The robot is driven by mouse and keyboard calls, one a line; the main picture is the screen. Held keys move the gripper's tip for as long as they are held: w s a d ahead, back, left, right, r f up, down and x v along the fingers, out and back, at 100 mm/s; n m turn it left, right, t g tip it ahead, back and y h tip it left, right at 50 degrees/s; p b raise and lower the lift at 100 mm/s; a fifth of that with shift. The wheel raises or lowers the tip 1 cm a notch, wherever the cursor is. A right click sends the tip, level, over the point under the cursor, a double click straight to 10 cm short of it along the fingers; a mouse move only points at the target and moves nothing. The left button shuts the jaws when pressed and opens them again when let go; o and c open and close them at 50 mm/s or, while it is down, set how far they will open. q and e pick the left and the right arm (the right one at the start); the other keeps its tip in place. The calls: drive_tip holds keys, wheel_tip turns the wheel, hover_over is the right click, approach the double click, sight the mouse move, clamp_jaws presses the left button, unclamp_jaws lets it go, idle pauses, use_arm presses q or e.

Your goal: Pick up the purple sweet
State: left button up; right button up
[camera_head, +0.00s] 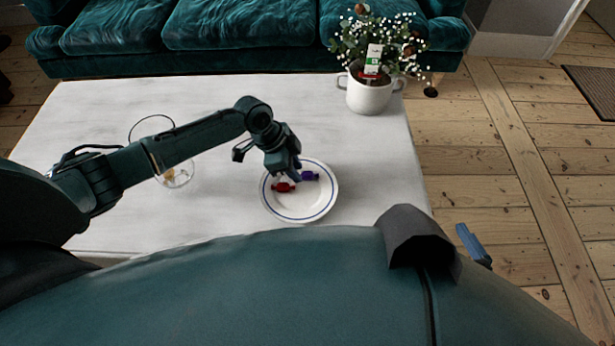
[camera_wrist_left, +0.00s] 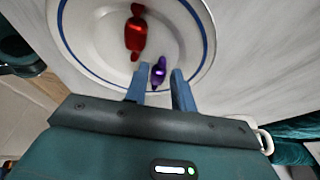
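The purple sweet (camera_head: 309,176) lies on the white plate with a blue rim line (camera_head: 312,211), next to a red sweet (camera_head: 283,187). In the left wrist view the purple sweet (camera_wrist_left: 158,72) lies just ahead of and between the two blue fingertips of my left gripper (camera_wrist_left: 161,78), with the red sweet (camera_wrist_left: 136,32) farther off to the left. My left gripper (camera_head: 296,172) points down over the plate. Its fingers are apart with nothing held. Of my right gripper, a blue finger (camera_head: 472,245) shows at the lower right; its opening cannot be seen.
A white pot with a flowering plant (camera_head: 369,95) stands at the table's back right. A clear glass vessel (camera_head: 174,176) is left of the plate, partly behind my left arm. A teal sofa (camera_head: 240,25) stands behind the white table (camera_head: 230,95). The table's right side is clear.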

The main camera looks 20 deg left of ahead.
use_arm(q)
drive_tip(key=shift+w+d+f, duration=0.1)
drive_tip(key=shift+d+f, duration=0.1)
drive_tip(key=shift+f, duration=0.3)
clamp_jaws()
